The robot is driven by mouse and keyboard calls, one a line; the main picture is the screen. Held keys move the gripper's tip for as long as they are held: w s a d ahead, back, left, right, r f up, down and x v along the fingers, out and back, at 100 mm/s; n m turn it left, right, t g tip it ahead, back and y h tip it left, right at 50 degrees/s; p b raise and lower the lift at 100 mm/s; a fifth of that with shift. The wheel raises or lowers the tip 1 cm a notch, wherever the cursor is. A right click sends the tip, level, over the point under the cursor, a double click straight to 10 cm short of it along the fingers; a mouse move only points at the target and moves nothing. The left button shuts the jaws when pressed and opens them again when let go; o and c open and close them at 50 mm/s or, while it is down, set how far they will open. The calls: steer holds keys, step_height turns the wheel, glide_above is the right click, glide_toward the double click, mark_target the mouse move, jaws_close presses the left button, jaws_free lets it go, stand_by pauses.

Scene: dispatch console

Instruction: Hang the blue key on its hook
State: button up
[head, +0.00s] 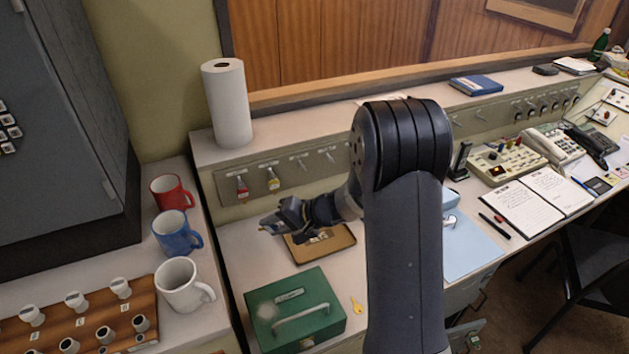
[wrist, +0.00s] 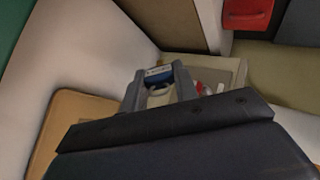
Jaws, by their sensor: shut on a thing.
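My gripper (head: 272,225) hangs over the desk in front of the hook rail (head: 345,170), left of my arm. In the wrist view my gripper (wrist: 160,85) is shut on the blue key (wrist: 158,72), whose blue tag shows between the fingertips. The rest of the key is mostly hidden. A red-tagged key (head: 242,190) and a yellow-tagged key (head: 273,181) hang on the left hooks. A bare hook (head: 304,161) and another bare hook (head: 331,157) are to their right. The hook labels are too small to read. The key appears apart from the rail.
A tan tray (head: 340,240) lies below my gripper, and a green cash box (head: 310,293) stands nearer. A loose yellow key (head: 356,306) lies beside the box. Mugs, including a blue mug (head: 174,232), stand left. A paper roll (head: 228,105) stands on the ledge.

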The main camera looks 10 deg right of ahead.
mark_target(304, 169)
steer(key=shift+f+n+g+h+p, duration=0.35)
steer(key=shift+n+g+h, duration=0.3)
steer(key=shift+n, duration=0.25)
steer(key=w+d+r+n+h+p, duration=0.2)
steer(key=w+d+n+h+p, duration=0.3)
steer(key=w+d+h, duration=0.55)
steer(key=w+d+f+y, duration=0.1)
steer(key=w+y, duration=0.1)
steer(key=w, duration=0.4)
steer(key=shift+w+d+f+p, duration=0.15)
steer(key=shift+w+f+p, duration=0.2)
steer(key=shift+f+p, duration=0.05)
steer(key=shift+w+g+b, duration=0.25)
steer(key=shift+w+b, duration=0.05)
steer(key=shift+b, duration=0.1)
stand_by(0.7)
steer(key=shift+w+a, duration=0.2)
steer(key=shift+w, duration=0.65)
stand_by(0.5)
